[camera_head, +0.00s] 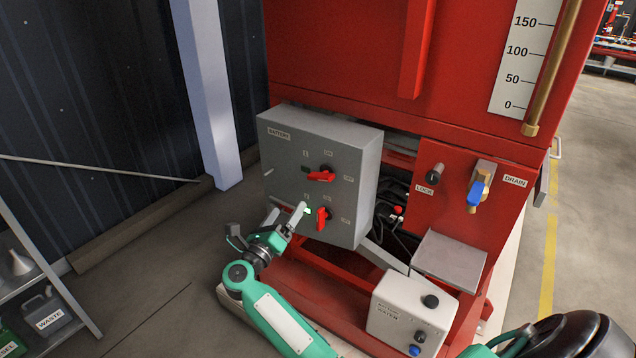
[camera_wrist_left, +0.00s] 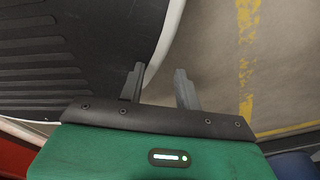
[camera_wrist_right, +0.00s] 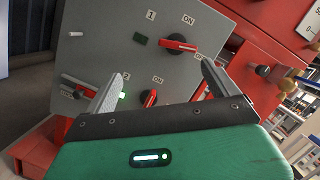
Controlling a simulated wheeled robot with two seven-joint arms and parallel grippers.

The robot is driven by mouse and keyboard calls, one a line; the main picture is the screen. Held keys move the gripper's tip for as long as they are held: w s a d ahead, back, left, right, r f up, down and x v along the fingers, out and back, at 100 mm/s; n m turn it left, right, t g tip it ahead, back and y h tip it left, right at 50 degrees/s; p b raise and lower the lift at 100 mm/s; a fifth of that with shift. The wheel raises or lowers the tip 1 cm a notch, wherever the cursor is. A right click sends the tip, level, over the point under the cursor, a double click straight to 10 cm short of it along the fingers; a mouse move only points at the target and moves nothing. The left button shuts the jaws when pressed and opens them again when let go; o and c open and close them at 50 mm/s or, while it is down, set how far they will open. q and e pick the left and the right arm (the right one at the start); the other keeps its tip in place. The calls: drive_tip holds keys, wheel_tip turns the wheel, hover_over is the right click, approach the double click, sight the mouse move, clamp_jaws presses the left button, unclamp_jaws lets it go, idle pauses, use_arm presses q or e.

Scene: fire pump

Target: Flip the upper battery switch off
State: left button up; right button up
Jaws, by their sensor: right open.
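The grey battery box (camera_head: 285,150) carries two red rotary switches. The upper switch (camera_head: 321,176) lies sideways, across from its ON label, and its lamp (camera_wrist_right: 140,40) is dark. It also shows in the right wrist view (camera_wrist_right: 178,44). The lower switch (camera_head: 322,218) stands near upright toward its ON label, and the lamp beside it glows green. My right gripper (camera_head: 286,213) is open and empty at the lower left of the box, its fingers apart in the right wrist view (camera_wrist_right: 163,74). My left gripper (camera_wrist_left: 160,85) is open and empty, away from the box.
A white battery heater box (camera_head: 405,315) stands low to the right. The red panel holds a LOCK knob (camera_head: 435,172) and a blue-handled drain valve (camera_head: 476,192). A pale post (camera_head: 207,90) rises left of the box. Open floor (camera_head: 165,270) lies left.

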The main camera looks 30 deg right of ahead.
sight(317, 178)
wheel_tip(317, 178, up, 4)
drive_tip(key=s+d+m+g+y, duration=0.1)
drive_tip(key=m+g, duration=0.2)
drive_tip(key=m, duration=0.3)
drive_tip(key=p+x, duration=0.1)
drive_tip(key=x, duration=0.5)
drive_tip(key=p+x, duration=0.2)
drive_tip(key=x, duration=0.4)
drive_tip(key=shift+s+r, duration=0.15)
drive_tip(key=shift+r, duration=0.05)
drive_tip(key=shift+w+d+f, duration=0.1)
drive_tip(key=shift+w+d, duration=0.15)
drive_tip(key=shift+d, duration=0.45)
use_arm(q)
drive_tip(key=s, duration=0.1)
drive_tip(key=s+r, duration=0.1)
drive_tip(key=shift+s+a+r, duration=0.1)
drive_tip(key=shift+s+a, duration=0.2)
drive_tip(key=shift+a, duration=0.1)
drive_tip(key=shift+s, duration=0.1)
use_arm(e)
drive_tip(key=shift+c, duration=0.2)
